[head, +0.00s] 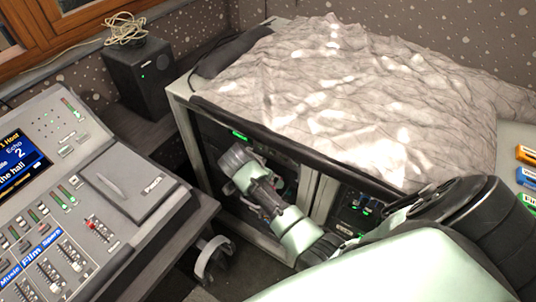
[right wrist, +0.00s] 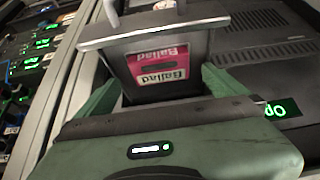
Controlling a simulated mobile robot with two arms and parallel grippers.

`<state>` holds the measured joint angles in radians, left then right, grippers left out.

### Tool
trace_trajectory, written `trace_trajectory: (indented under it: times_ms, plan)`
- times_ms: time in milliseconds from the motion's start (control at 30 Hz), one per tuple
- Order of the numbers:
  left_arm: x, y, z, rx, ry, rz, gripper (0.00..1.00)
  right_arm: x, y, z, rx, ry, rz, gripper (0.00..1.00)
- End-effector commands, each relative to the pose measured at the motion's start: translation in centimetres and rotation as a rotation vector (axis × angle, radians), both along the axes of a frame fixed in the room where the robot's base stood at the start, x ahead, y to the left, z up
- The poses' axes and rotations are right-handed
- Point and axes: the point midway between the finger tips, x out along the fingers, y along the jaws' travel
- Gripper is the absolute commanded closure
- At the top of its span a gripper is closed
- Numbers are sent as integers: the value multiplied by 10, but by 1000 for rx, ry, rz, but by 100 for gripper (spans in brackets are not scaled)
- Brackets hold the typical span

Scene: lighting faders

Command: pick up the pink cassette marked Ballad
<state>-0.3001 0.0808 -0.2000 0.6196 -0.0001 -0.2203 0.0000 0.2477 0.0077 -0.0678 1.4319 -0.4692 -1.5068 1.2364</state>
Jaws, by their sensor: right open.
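The pink cassette marked Ballad (right wrist: 163,68) shows in the right wrist view, its label upside down. It sits in a dark holder under a grey metal lip (right wrist: 150,33). My right gripper (right wrist: 158,92) is open, with one green finger on each side of the dark holder. I cannot tell whether the fingers touch anything. In the head view my right gripper (head: 240,162) is at the front of the equipment rack (head: 183,115), and the cassette cannot be made out there. My left gripper is not in view.
A grey cloth (head: 330,90) covers the rack top. A mixing desk (head: 80,210) with a screen and faders stands at the left. A black speaker (head: 140,75) with a coiled cable is behind it. Colored boxes (head: 526,155) lie at the right edge.

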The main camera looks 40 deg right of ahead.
Motion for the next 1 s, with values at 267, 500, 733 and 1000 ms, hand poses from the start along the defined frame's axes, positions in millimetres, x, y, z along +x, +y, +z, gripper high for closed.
trace_trajectory:
  times_ms: [267,500,733,1000]
  plan:
    - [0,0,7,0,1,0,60,6,-14,-27,1,0,2,0]
    - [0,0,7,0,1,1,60,6,-14,-29,1,0,3,0]
    - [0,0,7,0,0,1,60,6,-14,-28,1,0,3,63]
    - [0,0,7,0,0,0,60,6,-15,-28,1,0,3,64]
